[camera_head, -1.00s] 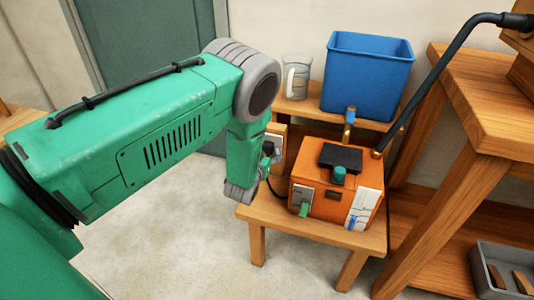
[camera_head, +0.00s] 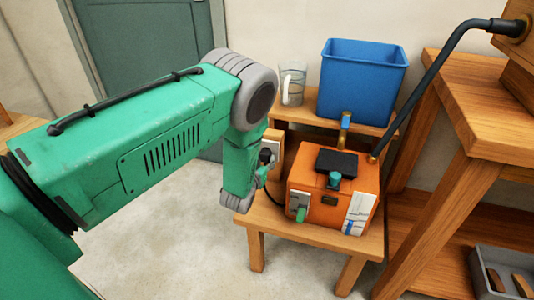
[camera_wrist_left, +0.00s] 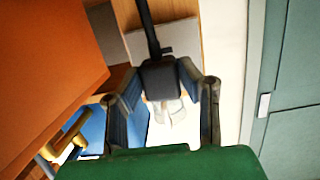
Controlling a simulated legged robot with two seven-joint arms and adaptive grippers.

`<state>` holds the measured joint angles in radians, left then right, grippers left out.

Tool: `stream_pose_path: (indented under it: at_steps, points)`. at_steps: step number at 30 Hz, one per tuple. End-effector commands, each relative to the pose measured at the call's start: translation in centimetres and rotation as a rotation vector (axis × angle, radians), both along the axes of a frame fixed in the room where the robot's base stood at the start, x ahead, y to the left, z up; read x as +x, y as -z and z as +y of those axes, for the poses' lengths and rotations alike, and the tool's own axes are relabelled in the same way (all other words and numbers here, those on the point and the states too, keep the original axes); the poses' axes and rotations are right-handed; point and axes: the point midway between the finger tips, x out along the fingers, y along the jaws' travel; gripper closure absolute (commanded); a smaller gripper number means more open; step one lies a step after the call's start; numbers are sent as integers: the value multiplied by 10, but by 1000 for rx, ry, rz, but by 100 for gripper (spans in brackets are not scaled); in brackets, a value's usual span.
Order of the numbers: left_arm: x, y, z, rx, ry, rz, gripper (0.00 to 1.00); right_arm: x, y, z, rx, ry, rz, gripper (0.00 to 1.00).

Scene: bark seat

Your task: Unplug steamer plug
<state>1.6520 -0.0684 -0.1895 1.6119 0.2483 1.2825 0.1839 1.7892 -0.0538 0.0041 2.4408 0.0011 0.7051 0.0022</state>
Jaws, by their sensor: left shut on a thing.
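The orange steamer box (camera_head: 330,200) sits on a low wooden stool, with a dark cord running from its left side toward my left gripper. The black steamer plug (camera_wrist_left: 160,78) is between the fingers of my left gripper (camera_wrist_left: 160,95) in the left wrist view, with its cable rising at the top. In the head view the plug (camera_head: 264,157) is a small dark shape beside a wooden socket board (camera_head: 276,148). My left wrist hides much of it there, and I cannot tell whether plug and socket touch. My right gripper is out of view.
A blue bin (camera_head: 362,85) and a clear mug (camera_head: 292,84) stand on the shelf behind the steamer. A black hose (camera_head: 425,85) arches to the right over a wooden bench (camera_head: 490,110). A grey tray (camera_head: 500,275) sits low right. Floor at front left is clear.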

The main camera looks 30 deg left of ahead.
Motion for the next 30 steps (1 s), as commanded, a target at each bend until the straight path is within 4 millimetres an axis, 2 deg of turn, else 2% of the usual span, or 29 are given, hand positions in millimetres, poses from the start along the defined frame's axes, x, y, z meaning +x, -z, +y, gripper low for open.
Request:
stream_pose_path:
  at_steps: [30]
  points:
    - [-50, -1, -12, 1, -1, 1, 100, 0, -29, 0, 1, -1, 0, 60]
